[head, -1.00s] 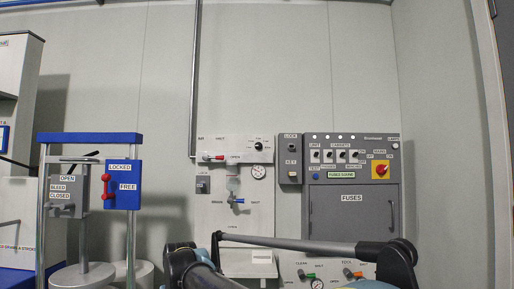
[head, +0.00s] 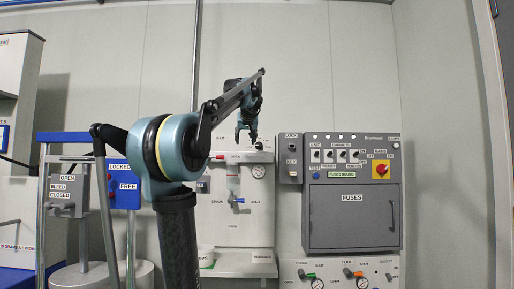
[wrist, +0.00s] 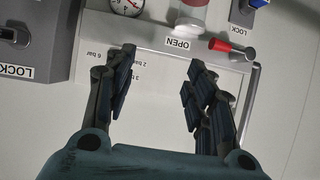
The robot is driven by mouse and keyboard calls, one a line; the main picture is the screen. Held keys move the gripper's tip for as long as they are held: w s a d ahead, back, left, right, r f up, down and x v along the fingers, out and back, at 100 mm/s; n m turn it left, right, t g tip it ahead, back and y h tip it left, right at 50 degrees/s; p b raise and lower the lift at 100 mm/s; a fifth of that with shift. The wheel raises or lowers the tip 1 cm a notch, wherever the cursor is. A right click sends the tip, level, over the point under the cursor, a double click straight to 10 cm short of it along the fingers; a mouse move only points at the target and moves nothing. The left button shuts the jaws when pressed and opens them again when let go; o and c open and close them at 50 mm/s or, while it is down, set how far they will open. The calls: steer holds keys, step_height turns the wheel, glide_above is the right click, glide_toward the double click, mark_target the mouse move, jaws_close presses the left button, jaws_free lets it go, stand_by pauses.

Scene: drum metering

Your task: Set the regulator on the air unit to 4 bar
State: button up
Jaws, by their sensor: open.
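The air unit (head: 235,222) is a pale panel in the middle of the head view, with a round gauge (head: 258,171) and a red-handled lever (head: 217,157). Its regulator knob (head: 259,146) is small and dark, beside my gripper's right tip. My gripper (head: 247,137) hangs open and empty in front of the panel's top. In the wrist view, turned upside down, my fingers (wrist: 162,70) are spread apart. The left finger lies over the bar scale (wrist: 137,64) and hides the knob. Labels 2 bar and 6 bar show. The knob's setting and gauge reading cannot be read.
A red lever (wrist: 228,46) with an OPEN label is close to the right finger in the wrist view. The grey lock box (head: 290,158) and fuse cabinet (head: 352,215) stand right of the air unit. A blue-topped frame (head: 85,138) stands left. The wall above is clear.

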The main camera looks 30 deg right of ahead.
steer(key=s+d+r+h, duration=0.2)
steer(key=d+r, duration=0.3)
steer(key=d, duration=0.1)
steer(key=m, duration=0.1)
glide_toward(259, 144)
steer(key=x, duration=0.9)
steer(key=shift+w, duration=0.3)
steer(key=c, duration=1)
